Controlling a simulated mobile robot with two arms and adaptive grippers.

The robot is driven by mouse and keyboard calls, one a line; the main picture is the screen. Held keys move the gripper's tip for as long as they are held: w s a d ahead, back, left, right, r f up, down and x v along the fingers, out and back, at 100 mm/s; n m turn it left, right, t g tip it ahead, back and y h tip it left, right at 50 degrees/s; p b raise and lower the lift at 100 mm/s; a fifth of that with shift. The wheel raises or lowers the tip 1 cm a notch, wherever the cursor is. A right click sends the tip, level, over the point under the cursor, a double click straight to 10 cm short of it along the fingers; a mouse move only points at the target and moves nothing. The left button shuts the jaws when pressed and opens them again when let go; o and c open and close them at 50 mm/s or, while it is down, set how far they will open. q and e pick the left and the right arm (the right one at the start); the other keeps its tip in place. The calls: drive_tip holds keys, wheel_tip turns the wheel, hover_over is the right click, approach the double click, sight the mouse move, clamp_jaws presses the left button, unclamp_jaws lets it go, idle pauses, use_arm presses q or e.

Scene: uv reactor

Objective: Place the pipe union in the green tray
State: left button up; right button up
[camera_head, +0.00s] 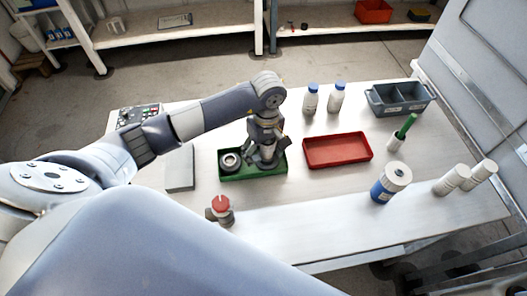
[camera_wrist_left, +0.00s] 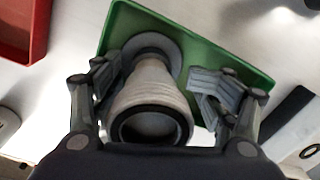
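The green tray (camera_head: 277,173) lies on the table. A round grey part with a dark rim and hole, which looks like the pipe union (camera_head: 231,161), sits in its left half. My left gripper (camera_head: 264,160) points down over the tray, right of that part. In the left wrist view, a pale, ribbed, cone-shaped part (camera_wrist_left: 152,88) with a dark opening shows between the wide-spread fingers, against the green tray (camera_wrist_left: 205,50). The fingers look open, with gaps beside the cone; contact is hard to judge. My right gripper is not in view.
A red tray (camera_head: 338,150) lies right of the green one. A red-topped valve-like part (camera_head: 220,208) stands in front. Bottles (camera_head: 311,98), a grey divided bin (camera_head: 400,98) and a blue-and-white container (camera_head: 390,183) stand farther right. The table's front strip is mostly clear.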

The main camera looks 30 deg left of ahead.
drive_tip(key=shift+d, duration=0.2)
use_arm(q)
drive_tip(key=shift+r, duration=0.3)
drive_tip(key=r+b, duration=0.1)
drive_tip(key=r, duration=0.2)
drive_tip(key=r+b, duration=0.1)
drive_tip(key=r, duration=0.3)
drive_tip(key=r+b, duration=0.1)
drive_tip(key=r, duration=0.2)
drive_tip(key=shift+w+d+r, duration=0.15)
drive_tip(key=shift+w+r, duration=0.1)
drive_tip(key=shift+r, duration=0.55)
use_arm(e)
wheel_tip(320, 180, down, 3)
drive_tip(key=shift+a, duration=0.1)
